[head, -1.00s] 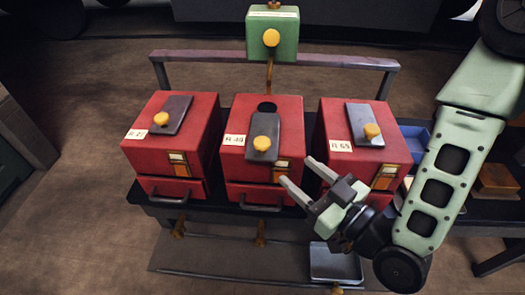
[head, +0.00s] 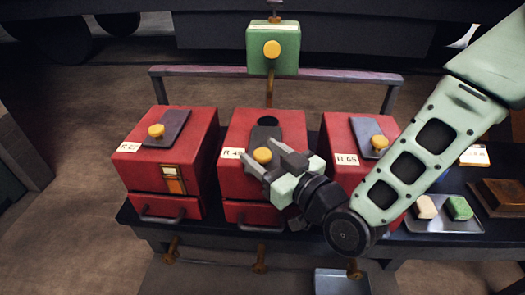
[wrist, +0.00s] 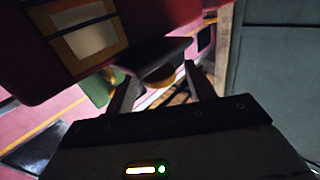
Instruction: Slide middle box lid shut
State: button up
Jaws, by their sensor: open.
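The middle red box (head: 238,128) stands between two similar boxes. Its dark grey sliding lid (head: 266,135) lies on top, with a dark round opening (head: 268,121) showing at its far end. The lid's yellow knob (head: 262,156) is at the near end. My gripper (head: 259,153) is open, with its fingertips on either side of the knob as seen from the head. In the wrist view the knob (wrist: 160,77) shows under the lid's slab (wrist: 150,58), between the spread fingers (wrist: 162,88). I cannot tell if either finger touches it.
The left box (head: 140,160) and right box (head: 345,145) have grey lids with yellow knobs. A green box on a post (head: 272,47) stands behind the middle box. A tray with blocks (head: 440,225) lies to the right.

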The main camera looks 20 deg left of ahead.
aim_at(265, 143)
jog(key=shift+w+a, duration=0.2)
jog(key=shift+a, duration=0.2)
grip_shut()
jog(key=w, duration=0.2)
jog(key=w+a+b, duration=0.1)
jog(key=w, duration=0.1)
jog(key=w+b, duration=0.1)
jog(key=w, duration=0.1)
jog(key=shift+w+a+f, duration=0.1)
jog(key=shift+w+a, duration=0.05)
jog(key=shift+a, duration=0.1)
jog(key=shift+w, duration=0.25)
jog(key=shift+r, duration=0.2)
grip_release()
jog(key=shift+w, duration=0.1)
jog(key=shift+f, duration=0.1)
